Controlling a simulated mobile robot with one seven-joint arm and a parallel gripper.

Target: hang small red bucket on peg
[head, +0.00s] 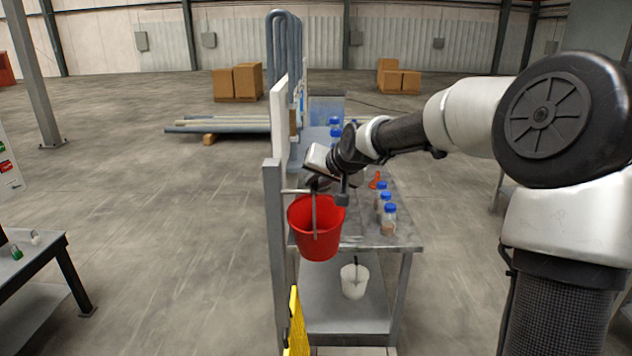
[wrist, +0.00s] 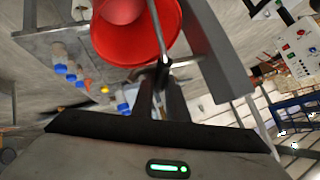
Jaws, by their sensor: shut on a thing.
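The small red bucket (head: 305,228) hangs nearly upright beside a grey post (head: 273,215), above the front left corner of the metal table. In the wrist view the bucket (wrist: 152,48) shows its red body just beyond the fingers. My gripper (head: 318,184) is shut on the bucket's handle (head: 315,215). A light, short peg (head: 296,191) sticks out to the right from the post, at the height of the handle's top. I cannot tell whether the handle touches or passes over the peg. In the wrist view my gripper (wrist: 161,82) meets the handle near the post (wrist: 212,50).
The metal table (head: 400,241) carries several blue-capped bottles (head: 389,220) on its right side. A white bucket (head: 354,281) stands on its lower shelf. A yellow panel (head: 297,325) stands in front. Another table (head: 42,255) is at left. Open floor lies between them.

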